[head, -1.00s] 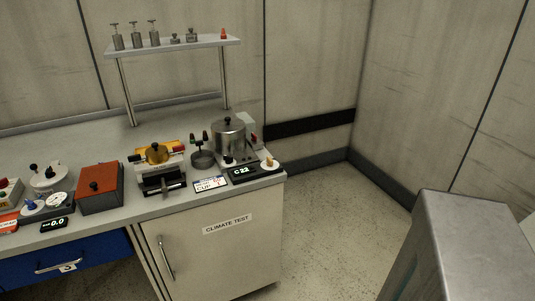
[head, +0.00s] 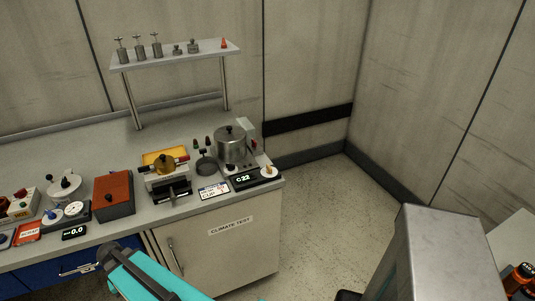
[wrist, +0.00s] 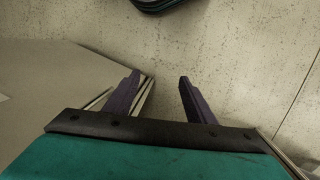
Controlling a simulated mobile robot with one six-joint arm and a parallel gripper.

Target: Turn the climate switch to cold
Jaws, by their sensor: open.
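The climate unit stands at the right end of the bench, with a metal pot (head: 231,146) and a small display (head: 243,179) reading "C 22". A pale round knob (head: 269,171) with an orange mark sits right of the display and may be the climate switch; its setting is too small to read. In the wrist view my gripper (wrist: 158,84) is open, with two dark purple fingers apart and nothing between them. The climate unit is not recognisable in that view. In the head view my teal arm (head: 150,277) shows low, in front of the bench; my fingers cannot be made out there.
A "CLIMATE TEST" cabinet (head: 230,226) is under the bench's right end. Left of the climate unit are a brass-topped device (head: 166,165), a label card (head: 213,190) and a red-brown box (head: 114,195). A shelf (head: 175,53) stands behind.

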